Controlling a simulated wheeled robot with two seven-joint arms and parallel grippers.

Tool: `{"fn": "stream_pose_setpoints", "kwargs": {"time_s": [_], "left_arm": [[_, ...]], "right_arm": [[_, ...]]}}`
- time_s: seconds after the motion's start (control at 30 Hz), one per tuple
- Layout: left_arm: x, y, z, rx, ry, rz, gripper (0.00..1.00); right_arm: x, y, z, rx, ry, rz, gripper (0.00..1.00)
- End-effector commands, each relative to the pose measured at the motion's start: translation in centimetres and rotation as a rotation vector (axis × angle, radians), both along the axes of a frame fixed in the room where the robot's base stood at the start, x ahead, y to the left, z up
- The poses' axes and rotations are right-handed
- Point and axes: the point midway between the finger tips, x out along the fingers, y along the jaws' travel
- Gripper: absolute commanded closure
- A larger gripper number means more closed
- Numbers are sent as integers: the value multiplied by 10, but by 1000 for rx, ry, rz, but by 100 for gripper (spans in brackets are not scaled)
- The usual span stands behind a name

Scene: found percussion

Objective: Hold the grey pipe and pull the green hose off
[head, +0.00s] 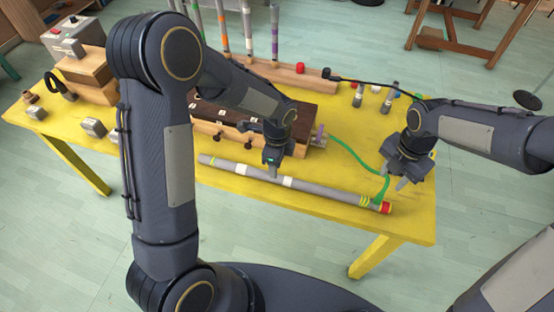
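The grey pipe (321,187) lies on the yellow table, with white and yellow bands and a red end (386,208) at the right. The green hose (346,147) runs from beside the dark-topped wooden box, curves down past my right gripper and meets the pipe near its red end. My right gripper (394,177) is above that end, its fingers apart, close to the hose; I cannot tell whether the hose lies between them. My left gripper (272,160) points down just above or behind the pipe's middle; its finger gap is not clear.
The dark-topped wooden box (228,118) stands behind the pipe. Upright tubes on a wooden base (285,75) are at the back. Short grey cylinders (388,101) stand at the back right. Wooden blocks (85,65) and small metal pieces are at the left. The yellow table (300,222) is clear in front of the pipe.

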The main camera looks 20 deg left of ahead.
Motion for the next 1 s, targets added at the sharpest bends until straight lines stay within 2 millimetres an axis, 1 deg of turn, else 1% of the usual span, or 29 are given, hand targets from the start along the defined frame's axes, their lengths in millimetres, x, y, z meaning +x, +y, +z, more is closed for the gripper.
{"fn": "stream_pose_setpoints", "kwargs": {"time_s": [0.17,0.4,0.5,0.67,0.9,0.97,1.0], "left_arm": [[-1,-1,-22,3,5,-7,46],[-1,0,-58,2,4,-5,46],[0,0,-69,2,3,-4,46],[0,0,-76,1,2,-3,46],[0,0,-76,1,1,-2,46],[0,0,-76,1,1,-2,53],[0,0,-76,1,1,-2,58]], "right_arm": [[0,0,0,0,0,0,64],[0,0,0,0,0,0,64],[0,0,0,0,0,0,64],[0,0,0,0,0,0,64],[0,0,0,0,0,0,64],[0,0,0,0,0,0,64],[0,0,0,0,0,0,64]]}}
